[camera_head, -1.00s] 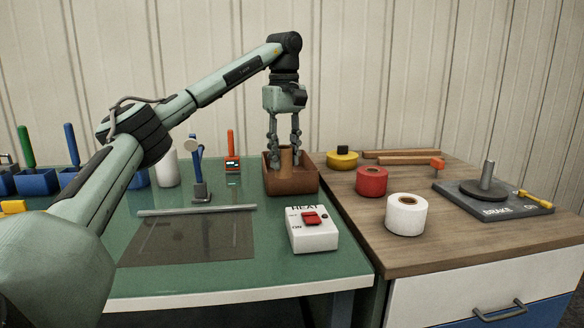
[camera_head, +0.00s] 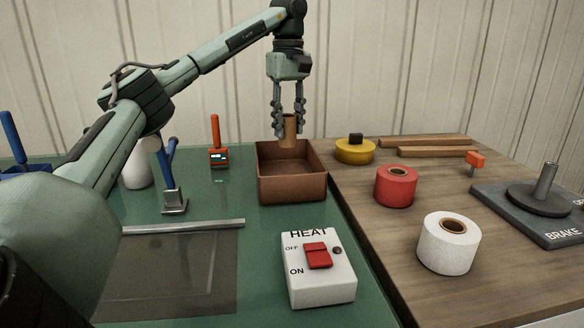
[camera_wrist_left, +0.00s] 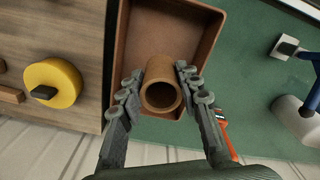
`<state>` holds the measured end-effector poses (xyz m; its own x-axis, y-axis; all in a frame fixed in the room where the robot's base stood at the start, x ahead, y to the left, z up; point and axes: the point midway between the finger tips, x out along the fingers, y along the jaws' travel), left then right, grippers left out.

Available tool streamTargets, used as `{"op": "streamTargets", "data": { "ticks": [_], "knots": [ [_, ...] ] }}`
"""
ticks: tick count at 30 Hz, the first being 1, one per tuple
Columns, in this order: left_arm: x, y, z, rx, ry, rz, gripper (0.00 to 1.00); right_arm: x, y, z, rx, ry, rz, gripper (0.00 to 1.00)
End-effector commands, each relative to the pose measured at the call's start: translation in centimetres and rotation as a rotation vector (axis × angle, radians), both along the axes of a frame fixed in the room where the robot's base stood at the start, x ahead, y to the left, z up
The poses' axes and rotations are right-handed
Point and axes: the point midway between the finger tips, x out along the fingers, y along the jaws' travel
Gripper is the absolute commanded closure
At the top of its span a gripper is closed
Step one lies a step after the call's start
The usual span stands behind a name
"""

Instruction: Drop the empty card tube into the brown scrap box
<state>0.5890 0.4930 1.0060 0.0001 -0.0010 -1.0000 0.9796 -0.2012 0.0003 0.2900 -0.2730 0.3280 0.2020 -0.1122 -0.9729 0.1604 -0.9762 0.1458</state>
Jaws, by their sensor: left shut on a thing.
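The brown card tube (camera_head: 290,130) is held upright between the fingers of my left gripper (camera_head: 290,132). In the head view its lower end shows at the back rim of the brown scrap box (camera_head: 291,185). In the left wrist view the tube (camera_wrist_left: 161,92) shows its open, hollow end between the two fingertips (camera_wrist_left: 160,85), with the box (camera_wrist_left: 206,35) beneath it. I cannot tell exactly how high the tube is above the box floor. The visible box floor is bare. My right gripper is not in view.
A heat switch box (camera_head: 318,268) stands in front of the scrap box. On the wooden top to the right are a yellow tin (camera_head: 354,152), a red roll (camera_head: 396,186) and a white roll (camera_head: 449,244). An orange-handled tool (camera_head: 216,143) stands to the left.

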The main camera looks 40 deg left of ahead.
Motion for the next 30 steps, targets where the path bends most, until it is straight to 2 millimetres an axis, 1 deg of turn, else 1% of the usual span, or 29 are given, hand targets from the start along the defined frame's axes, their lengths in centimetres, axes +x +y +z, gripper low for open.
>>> {"op": "streamTargets", "data": {
  "ticks": [7,10,15,20,28,29,30],
  "knots": [
    [-0.1,0.0,-2.3,0.000,0.003,-0.001,0.94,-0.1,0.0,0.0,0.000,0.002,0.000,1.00],
    [-0.1,0.1,-3.6,0.001,0.004,0.001,0.94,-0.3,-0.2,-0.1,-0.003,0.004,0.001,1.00],
    [-0.1,0.0,-5.1,-0.001,0.002,0.002,0.94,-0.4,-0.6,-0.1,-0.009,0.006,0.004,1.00],
    [-0.1,0.0,-5.9,-0.001,0.001,0.001,0.94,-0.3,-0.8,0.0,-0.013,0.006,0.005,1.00],
    [-0.1,0.0,-5.9,-0.001,0.001,0.001,0.94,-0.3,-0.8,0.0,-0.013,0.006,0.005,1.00],
    [-0.1,0.0,-5.9,-0.001,0.001,0.001,0.63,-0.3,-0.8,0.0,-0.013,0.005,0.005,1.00],
    [0.0,0.0,-5.9,-0.001,0.001,0.001,0.58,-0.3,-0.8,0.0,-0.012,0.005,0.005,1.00]
  ]
}}
